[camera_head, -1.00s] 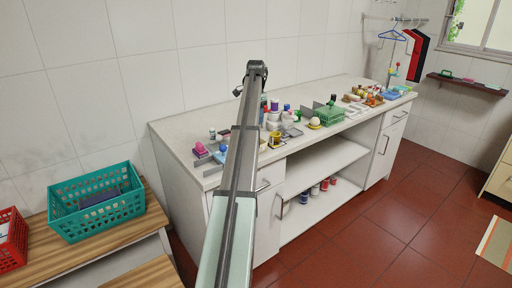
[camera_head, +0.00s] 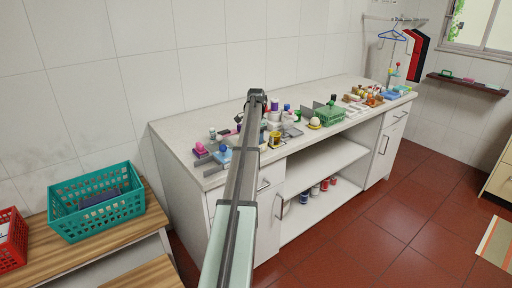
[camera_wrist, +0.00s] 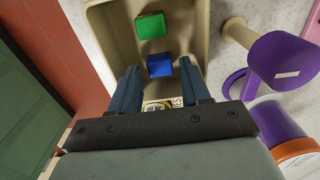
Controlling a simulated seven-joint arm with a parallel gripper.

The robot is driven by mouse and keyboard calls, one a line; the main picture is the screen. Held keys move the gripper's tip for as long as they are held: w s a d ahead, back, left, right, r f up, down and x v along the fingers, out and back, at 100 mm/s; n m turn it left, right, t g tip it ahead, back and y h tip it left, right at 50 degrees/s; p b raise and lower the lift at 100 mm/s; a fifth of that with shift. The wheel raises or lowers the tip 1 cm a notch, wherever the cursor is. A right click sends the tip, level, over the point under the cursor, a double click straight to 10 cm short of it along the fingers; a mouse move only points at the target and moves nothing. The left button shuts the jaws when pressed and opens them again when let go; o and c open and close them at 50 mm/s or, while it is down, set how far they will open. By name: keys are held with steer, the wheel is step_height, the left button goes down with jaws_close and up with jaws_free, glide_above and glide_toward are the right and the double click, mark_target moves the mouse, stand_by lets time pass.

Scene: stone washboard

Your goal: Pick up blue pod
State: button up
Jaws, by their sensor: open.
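The blue pod (camera_wrist: 159,66) lies in a beige tray (camera_wrist: 104,38) in the wrist view. A green pod (camera_wrist: 151,26) lies beyond it in the same tray, a small gap apart. My gripper (camera_wrist: 158,72) is open, its two dark fingers spread apart over the near part of the tray. The blue pod shows in the gap at the fingertips, and nothing is held. I cannot tell the height of the fingertips above the pod. In the head view my arm hides the gripper, and I cannot make out the pod there.
Purple objects (camera_wrist: 284,60) stand close to the right of the tray, with a purple and orange container (camera_wrist: 282,130) nearer. A yellow labelled item (camera_wrist: 162,103) shows between the fingers. The counter (camera_head: 178,126) is crowded along its length.

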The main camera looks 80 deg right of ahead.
steer(key=shift+f, duration=0.55)
steer(key=c, duration=0.8)
